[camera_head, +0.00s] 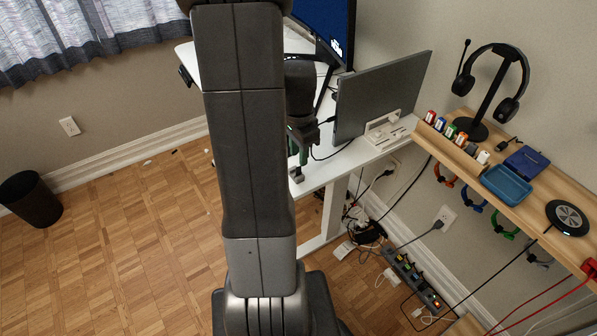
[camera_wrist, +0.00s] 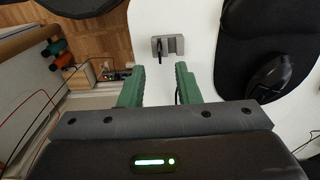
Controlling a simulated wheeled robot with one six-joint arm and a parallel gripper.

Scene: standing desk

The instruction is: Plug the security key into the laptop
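A flat grey panel (camera_head: 380,95), seemingly the laptop, stands upright in a white stand (camera_head: 383,133) at the back right of the desk. My gripper (camera_head: 301,150) is over the near right part of the desk, partly hidden by my arm. In the wrist view its two green fingers (camera_wrist: 159,84) are apart, with nothing seen between them. Beyond the fingertips, a small grey block (camera_wrist: 167,46) with a dark slim piece sits on the white desk, apart from the fingers. I cannot tell whether that dark piece is the security key. The laptop's port is not visible.
A monitor (camera_head: 325,25) stands behind my arm. A mouse (camera_wrist: 268,76) lies on a black pad to the right. A wooden shelf (camera_head: 545,215) at right holds a headphone stand, a blue tray (camera_head: 506,184) and small coloured items. Cables and a power strip (camera_head: 413,280) lie below.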

